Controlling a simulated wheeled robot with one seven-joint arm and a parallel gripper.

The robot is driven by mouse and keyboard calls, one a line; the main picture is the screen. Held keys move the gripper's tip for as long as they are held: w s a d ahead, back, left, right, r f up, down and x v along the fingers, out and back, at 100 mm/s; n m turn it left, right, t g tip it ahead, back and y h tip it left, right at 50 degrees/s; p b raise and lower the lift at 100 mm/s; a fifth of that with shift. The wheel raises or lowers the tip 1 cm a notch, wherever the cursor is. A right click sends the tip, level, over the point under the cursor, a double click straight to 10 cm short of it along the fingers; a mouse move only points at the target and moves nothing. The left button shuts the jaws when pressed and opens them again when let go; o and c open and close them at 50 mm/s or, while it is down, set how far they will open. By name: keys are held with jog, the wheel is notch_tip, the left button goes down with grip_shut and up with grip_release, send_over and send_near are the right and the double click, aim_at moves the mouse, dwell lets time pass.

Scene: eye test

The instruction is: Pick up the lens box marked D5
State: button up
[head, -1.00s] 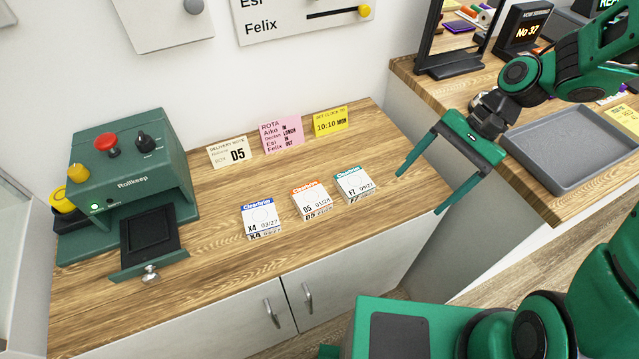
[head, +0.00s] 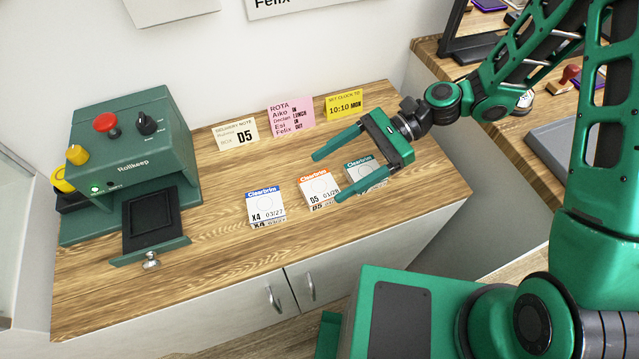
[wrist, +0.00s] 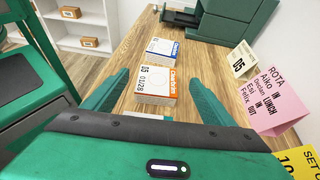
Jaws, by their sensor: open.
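The lens box marked D5 (head: 318,188), white with an orange band, lies on the wooden counter in the middle of a row of three boxes. It also shows in the wrist view (wrist: 156,85), ahead of and between my finger tips. My gripper (head: 325,176) is open and empty, its fingers pointing left above the counter near the D5 box. In the wrist view its two fingers (wrist: 158,88) stand wide apart. The box marked X4 (head: 265,205), with a blue band, lies to the left. A teal-banded box (head: 360,172) lies to the right, partly hidden by my gripper.
The green Rollkeep machine (head: 130,165) with its drawer tray out stands at the counter's left. A delivery note reading D5 (head: 237,133), a pink rota card (head: 291,117) and a yellow clock card (head: 345,106) stand behind the boxes. Counter between machine and boxes is clear.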

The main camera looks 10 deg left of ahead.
aim_at(309, 190)
jog(key=shift+x, duration=3.05)
jog(key=shift+s, duration=0.1)
jog(key=c, duration=1.1)
